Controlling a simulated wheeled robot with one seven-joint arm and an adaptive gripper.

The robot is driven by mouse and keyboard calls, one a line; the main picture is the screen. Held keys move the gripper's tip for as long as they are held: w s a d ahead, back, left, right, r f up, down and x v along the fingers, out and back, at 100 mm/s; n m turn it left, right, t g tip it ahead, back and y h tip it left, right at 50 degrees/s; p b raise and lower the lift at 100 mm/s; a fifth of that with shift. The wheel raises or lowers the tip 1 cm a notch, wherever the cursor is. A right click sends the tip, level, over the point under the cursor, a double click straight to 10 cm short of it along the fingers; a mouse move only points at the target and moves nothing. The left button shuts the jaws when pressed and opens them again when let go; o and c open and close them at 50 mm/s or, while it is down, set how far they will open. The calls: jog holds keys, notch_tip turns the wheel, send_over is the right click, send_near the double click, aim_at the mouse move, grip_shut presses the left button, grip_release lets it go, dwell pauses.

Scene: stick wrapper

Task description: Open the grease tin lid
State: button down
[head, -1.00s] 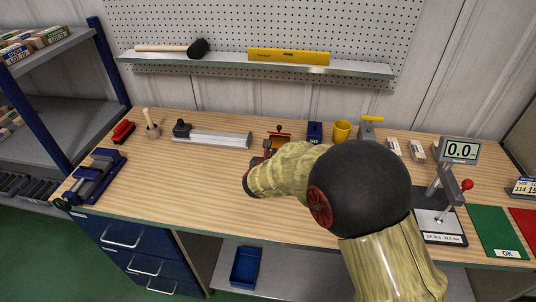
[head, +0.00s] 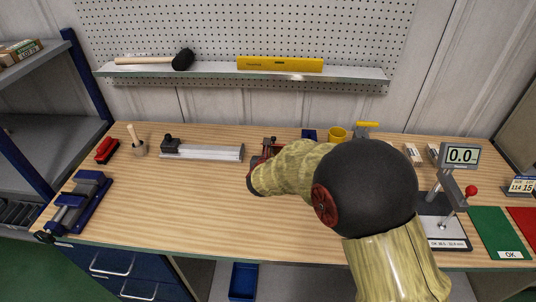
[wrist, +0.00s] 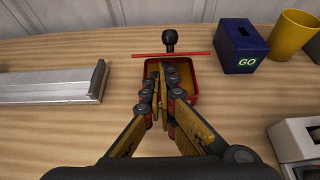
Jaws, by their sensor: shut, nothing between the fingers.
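The grease tin (wrist: 190,98) is a small red rectangular tin with yellowish contents, in the middle of the wrist view. Its lid (wrist: 198,54) shows edge-on as a thin red bar along the far side, raised from the tin. A black knob (wrist: 170,40) sticks out beyond the lid. My gripper (wrist: 164,72) is shut and empty, its fingertips over the tin on the near side of the lid. I cannot tell whether they touch it. In the head view my arm hides most of the tin and gripper.
A silver bar-shaped tool (wrist: 50,88) lies left of the tin. A blue GO block (wrist: 240,48) and a yellow cup (wrist: 292,35) stand to the right. A grey-white block (wrist: 298,140) is at near right. The front left bench top (head: 170,205) is clear.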

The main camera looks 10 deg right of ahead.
jog(key=shift+r+p, duration=0.15)
jog(key=shift+p, duration=0.2)
jog(key=shift+r+p, duration=0.15)
jog(key=shift+p, duration=0.55)
jog(key=shift+w+d+r+g+p, duration=0.15)
jog(key=shift+r+g+p, duration=0.15)
jog(key=shift+p, duration=0.75)
jog(key=shift+w+a+r+g+p, duration=0.15)
jog(key=shift+g+p, duration=0.25)
jog(key=shift+p, duration=0.65)
